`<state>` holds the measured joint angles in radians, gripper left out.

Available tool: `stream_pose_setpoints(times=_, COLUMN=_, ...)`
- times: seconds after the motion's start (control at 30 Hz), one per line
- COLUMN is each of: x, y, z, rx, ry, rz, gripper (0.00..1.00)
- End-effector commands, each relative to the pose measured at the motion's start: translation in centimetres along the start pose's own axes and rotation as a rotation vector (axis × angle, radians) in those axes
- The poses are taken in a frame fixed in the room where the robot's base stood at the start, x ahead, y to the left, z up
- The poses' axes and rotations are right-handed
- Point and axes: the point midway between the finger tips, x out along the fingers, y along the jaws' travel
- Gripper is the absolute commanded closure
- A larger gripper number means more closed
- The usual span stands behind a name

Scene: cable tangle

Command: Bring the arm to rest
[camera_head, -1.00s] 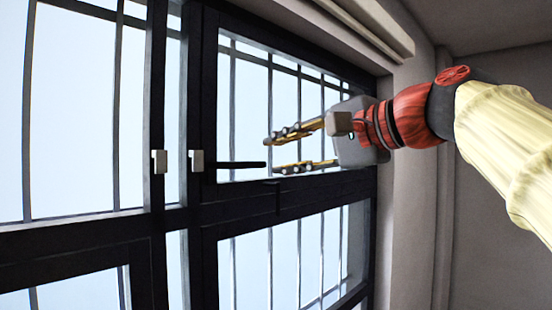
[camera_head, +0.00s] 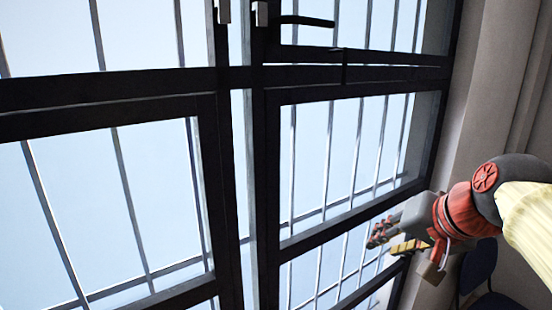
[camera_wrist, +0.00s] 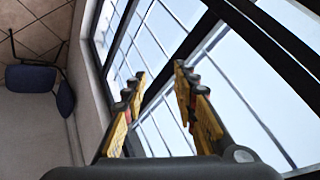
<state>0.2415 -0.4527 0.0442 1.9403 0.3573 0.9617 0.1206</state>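My gripper (camera_head: 384,240) is at the lower right in the head view, in front of the window's lower right part. Its fingers point left, toward the window. In the wrist view my gripper (camera_wrist: 160,80) has its two yellow and black fingers apart with nothing between them, so it is open and empty. My arm comes in from the right edge of the head view.
A black-framed window (camera_head: 245,180) with bars behind the glass fills most of the head view. A black handle (camera_head: 307,21) is at the top. A dark blue chair (camera_head: 480,268) stands at the lower right, also in the wrist view (camera_wrist: 32,78). A grey wall (camera_head: 470,110) is at the right.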

Motion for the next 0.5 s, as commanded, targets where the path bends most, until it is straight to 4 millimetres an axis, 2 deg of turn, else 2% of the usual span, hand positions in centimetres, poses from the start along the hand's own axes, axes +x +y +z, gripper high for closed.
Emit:
stream_pose_setpoints(times=0.03, x=2.2, y=2.0, z=3.3, rx=-0.046, ry=-0.023, rz=0.032, gripper=0.72)
stream_pose_setpoints(times=0.17, x=6.0, y=6.7, z=10.1, rx=-0.174, ry=-0.077, rz=0.113, gripper=0.72)
stream_pose_setpoints(times=0.4, x=12.7, y=14.9, z=23.1, rx=-0.381, ry=-0.175, rz=0.217, gripper=0.72)
stream_pose_setpoints(times=0.5, x=14.9, y=17.4, z=27.8, rx=-0.435, ry=-0.203, rz=0.233, gripper=0.72)
